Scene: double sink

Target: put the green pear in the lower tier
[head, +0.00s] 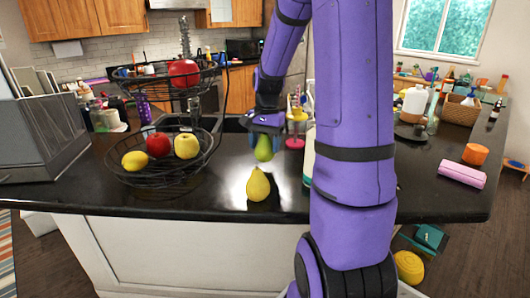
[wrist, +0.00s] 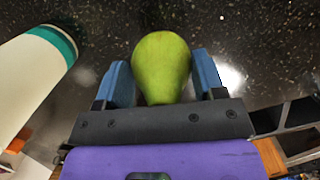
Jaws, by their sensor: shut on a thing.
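A green pear (head: 263,148) hangs in my gripper (head: 264,136) above the black counter in the head view. In the wrist view the green pear (wrist: 161,68) sits between the two blue fingers of my gripper (wrist: 163,82), which is shut on it. A two-tier black wire basket stands to the left of my gripper. Its lower tier (head: 127,178) holds a lemon (head: 135,161), a red apple (head: 158,144) and a yellow-green apple (head: 187,146). Its upper tier (head: 140,84) holds a red fruit (head: 184,73).
A yellow pear (head: 258,185) stands on the counter just in front of and below the held pear. A white bottle with a teal band (wrist: 38,65) is close beside my gripper, at left in the wrist view. A grey rack (head: 40,125) stands left of the basket. Counter (head: 230,185) between basket and yellow pear is clear.

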